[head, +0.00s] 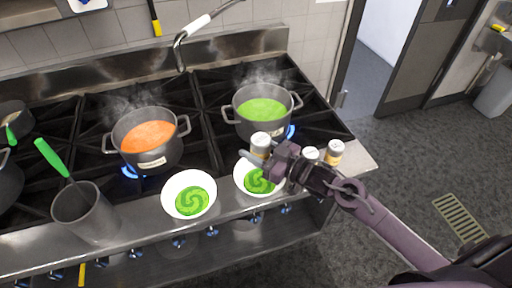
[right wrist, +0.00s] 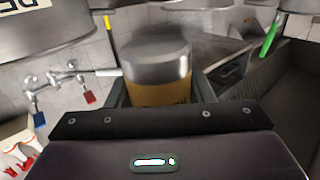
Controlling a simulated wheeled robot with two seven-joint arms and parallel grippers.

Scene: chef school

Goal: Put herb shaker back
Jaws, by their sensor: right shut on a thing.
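My right gripper (head: 279,158) is shut on a herb shaker (head: 261,145) with a white-grey lid, held upright above the right white bowl (head: 243,181). In the right wrist view the shaker (right wrist: 158,72) shows large between the fingers, with its lid and a yellow-brown label. Two similar shakers stand at the stove's right front edge: one (head: 334,152) with a yellowish label, and one (head: 311,155) partly hidden behind my right arm. My left gripper is not in view.
A pot of orange soup (head: 148,138) and a pot of green soup (head: 264,111) steam over blue flames. Another white bowl (head: 189,194) holds green swirled food. A grey utensil holder (head: 86,212) stands at left. Some bare counter (head: 357,160) lies right of the shakers.

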